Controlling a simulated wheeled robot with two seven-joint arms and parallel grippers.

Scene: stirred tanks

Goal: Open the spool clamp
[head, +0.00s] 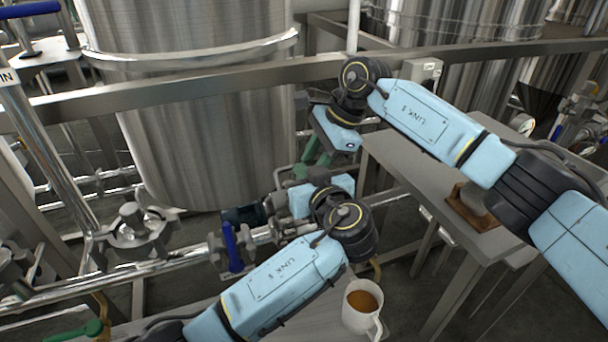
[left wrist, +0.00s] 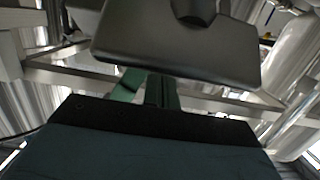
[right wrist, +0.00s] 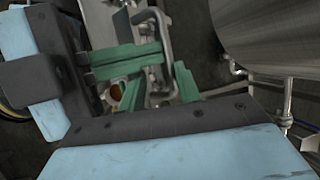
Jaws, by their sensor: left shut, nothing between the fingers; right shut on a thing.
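A bright metal bracket-like handle (right wrist: 157,35) shows in the right wrist view; it looks like part of the spool clamp, though the clamp's body is mostly hidden. My right gripper (right wrist: 160,88) is shut on this handle, with a green finger on each side. It comes down from above in the head view (head: 310,158). My left gripper (right wrist: 145,60) reaches in from the left in the right wrist view, its green fingers together and empty, close beside the handle. In the head view the left gripper (head: 290,175) is low, and the clamp is hidden behind the grippers.
A pipe with a blue-handled valve (head: 232,248) runs to the left. A large steel tank (head: 195,120) stands behind. A mug of brown liquid (head: 360,318) stands close to my left forearm. A grey table (head: 400,165) lies under my right arm.

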